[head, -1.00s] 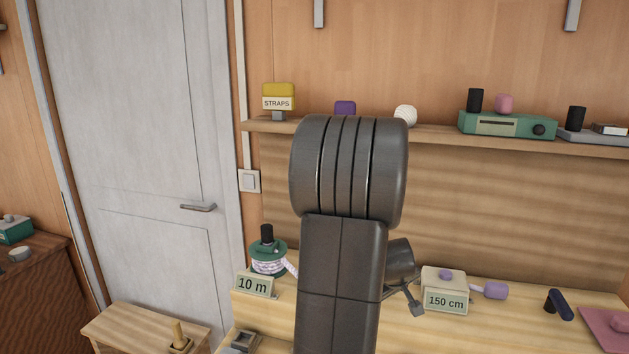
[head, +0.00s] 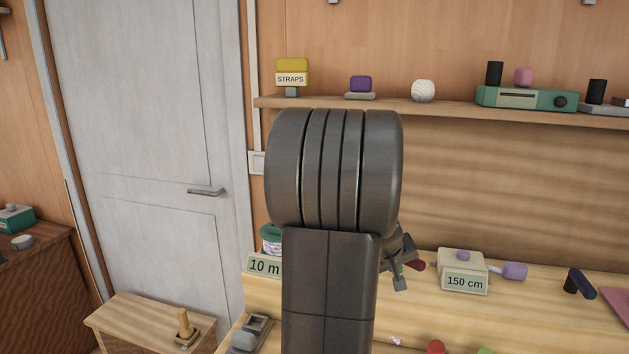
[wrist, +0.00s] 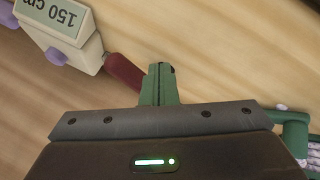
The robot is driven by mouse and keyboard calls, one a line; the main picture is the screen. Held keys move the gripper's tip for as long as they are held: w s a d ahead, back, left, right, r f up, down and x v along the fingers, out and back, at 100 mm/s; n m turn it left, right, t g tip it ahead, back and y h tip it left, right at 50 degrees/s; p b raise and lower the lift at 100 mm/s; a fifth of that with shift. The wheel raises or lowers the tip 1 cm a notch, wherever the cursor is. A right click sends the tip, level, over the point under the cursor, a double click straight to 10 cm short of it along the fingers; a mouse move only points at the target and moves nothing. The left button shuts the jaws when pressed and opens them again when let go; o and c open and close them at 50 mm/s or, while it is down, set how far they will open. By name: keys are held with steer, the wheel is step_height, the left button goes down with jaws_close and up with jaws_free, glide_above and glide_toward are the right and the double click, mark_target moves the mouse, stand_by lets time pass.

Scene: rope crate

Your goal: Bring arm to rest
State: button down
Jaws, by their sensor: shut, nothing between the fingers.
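My gripper shows in the wrist view (wrist: 160,84) with its green fingers shut together and nothing between them. In the head view my gripper (head: 399,282) is partly hidden behind my arm, above the workbench. A dark red handle-like thing (wrist: 122,70) lies just left of the fingertips in the wrist view; it also shows beside my gripper in the head view (head: 416,265). I cannot tell whether they touch. The 150 cm block (head: 460,262) stands to the right of my gripper.
The 10 m label (head: 263,266) and its green spool (head: 271,240) are partly behind my arm. A shelf (head: 440,111) holds a yellow STRAPS box (head: 292,72) and other items. A low wooden stand (head: 130,318) is at lower left, before the grey door (head: 150,130).

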steer(key=shift+w+a+m+g+h+b, duration=0.25)
steer(key=shift+a+m+b, duration=0.15)
steer(key=shift+m, duration=0.2)
steer(key=shift+w+a+m+g+h+b, duration=0.1)
steer(key=shift+a+m+g+h+b, duration=0.15)
steer(key=shift+a+m, duration=0.3)
steer(key=shift+w+a+m+g+h, duration=0.2)
steer(key=shift+a+m+g+h, duration=0.1)
steer(key=shift+m, duration=0.35)
steer(key=shift+w+a+m+g+h, duration=0.2)
steer(key=shift+a+m+g, duration=0.1)
steer(key=shift+m, duration=0.3)
